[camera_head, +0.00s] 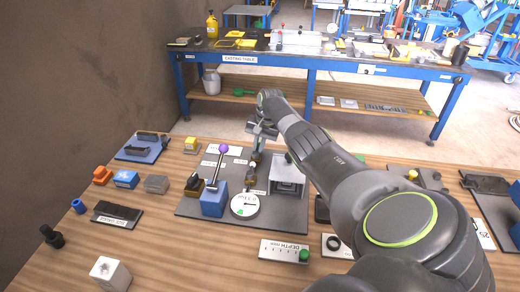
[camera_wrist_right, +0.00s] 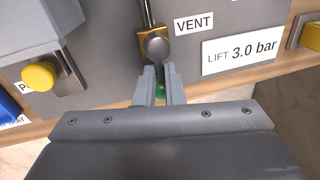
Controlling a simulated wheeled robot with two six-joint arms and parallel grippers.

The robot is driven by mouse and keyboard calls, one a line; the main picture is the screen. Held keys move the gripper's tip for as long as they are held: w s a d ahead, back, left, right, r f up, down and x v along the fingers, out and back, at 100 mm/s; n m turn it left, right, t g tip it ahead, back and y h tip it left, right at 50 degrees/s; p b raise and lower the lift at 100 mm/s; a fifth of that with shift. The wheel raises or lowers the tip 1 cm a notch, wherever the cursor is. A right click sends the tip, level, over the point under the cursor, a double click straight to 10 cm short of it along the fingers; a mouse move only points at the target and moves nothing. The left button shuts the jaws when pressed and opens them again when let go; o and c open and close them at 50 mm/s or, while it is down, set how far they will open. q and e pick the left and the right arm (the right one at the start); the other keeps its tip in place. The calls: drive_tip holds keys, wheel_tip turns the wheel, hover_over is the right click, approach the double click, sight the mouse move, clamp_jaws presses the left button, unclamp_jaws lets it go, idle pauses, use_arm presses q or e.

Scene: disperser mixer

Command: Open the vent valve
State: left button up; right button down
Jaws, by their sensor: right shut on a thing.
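The vent valve (camera_wrist_right: 156,46) shows in the right wrist view as a brass body with a round grey cap, on a grey plate left of the VENT label (camera_wrist_right: 193,23). My right gripper (camera_wrist_right: 159,82) is just below the cap, its fingers close together around a narrow part with a green end, which seems to be the valve's handle. The fingers hide most of that part. In the head view my right gripper (camera_head: 258,142) is at the back of the grey panel (camera_head: 291,212), and the valve is hard to make out there. My left gripper is not in view.
A lever with a purple knob (camera_head: 223,149) stands on a blue block (camera_head: 213,202). A round dial (camera_head: 245,205) and a grey boxy unit (camera_head: 287,178) are close by. In the wrist view, a yellow knob (camera_wrist_right: 40,76) is at left and a LIFT label (camera_wrist_right: 242,48) at right.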

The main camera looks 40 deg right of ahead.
drive_tip(key=shift+w+n, duration=0.1)
drive_tip(key=shift+n, duration=0.4)
drive_tip(key=c, duration=1.5)
unclamp_jaws()
drive_tip(key=shift+c, duration=0.2)
drive_tip(key=shift+r, duration=0.1)
drive_tip(key=shift+r, duration=0.3)
wheel_tip(320, 180, up, 16)
drive_tip(key=s+d+b, duration=0.2)
drive_tip(key=shift+s+r, duration=0.15)
drive_tip(key=shift+s, duration=0.15)
